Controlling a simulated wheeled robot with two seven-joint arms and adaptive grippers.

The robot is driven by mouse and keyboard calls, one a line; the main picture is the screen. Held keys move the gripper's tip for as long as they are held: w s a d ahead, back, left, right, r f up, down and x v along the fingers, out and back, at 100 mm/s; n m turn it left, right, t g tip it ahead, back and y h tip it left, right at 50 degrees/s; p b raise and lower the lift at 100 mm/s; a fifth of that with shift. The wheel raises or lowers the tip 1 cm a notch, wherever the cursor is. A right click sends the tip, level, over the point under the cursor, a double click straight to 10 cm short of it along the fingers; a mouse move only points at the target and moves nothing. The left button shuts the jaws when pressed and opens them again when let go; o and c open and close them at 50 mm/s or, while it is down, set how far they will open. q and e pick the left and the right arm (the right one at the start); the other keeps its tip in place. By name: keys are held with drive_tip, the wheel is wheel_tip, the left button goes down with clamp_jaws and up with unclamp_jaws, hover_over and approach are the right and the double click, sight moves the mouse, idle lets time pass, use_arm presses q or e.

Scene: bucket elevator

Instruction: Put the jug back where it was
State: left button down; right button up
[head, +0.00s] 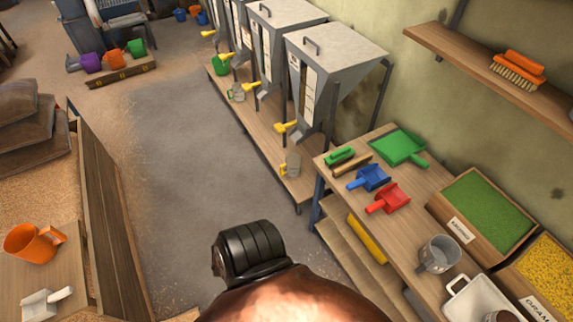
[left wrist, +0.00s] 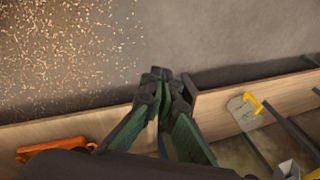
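Several jugs show in the head view. A clear jug with a yellow handle (head: 292,165) stands on the low wooden bench under the nearest hopper. Another clear jug (head: 236,93) and a green jug (head: 221,65) stand farther along it. Which one the task means, I cannot tell. In the left wrist view my left gripper (left wrist: 162,80) has its green-backed fingers together, with nothing visible between them. A clear object with a yellow handle (left wrist: 245,108) lies right of it. My right gripper is not in view.
Grey hoppers (head: 335,50) line the wall above the bench (head: 262,133). The right table (head: 407,212) holds green, blue and red scoops and trays of grain. A wooden partition (head: 108,215) stands at the left. The grey floor (head: 185,150) between is clear.

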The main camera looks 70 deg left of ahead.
use_arm(q)
drive_tip(key=s+d+f+h+b, duration=0.1)
drive_tip(key=d+f, duration=0.3)
drive_tip(key=d, duration=0.5)
drive_tip(key=s+d+f+h+b, duration=0.1)
drive_tip(key=s+d+f, duration=0.3)
drive_tip(key=d, duration=0.5)
drive_tip(key=s+d+f+g+h+b, duration=0.1)
drive_tip(key=d+f, duration=0.3)
drive_tip(key=d, duration=0.5)
drive_tip(key=shift+s+d+f+b, duration=0.35)
drive_tip(key=shift+s+b, duration=0.25)
drive_tip(key=shift+s, duration=0.25)
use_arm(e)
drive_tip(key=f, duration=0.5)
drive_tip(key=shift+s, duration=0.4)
use_arm(q)
drive_tip(key=c, duration=2.7)
unclamp_jaws()
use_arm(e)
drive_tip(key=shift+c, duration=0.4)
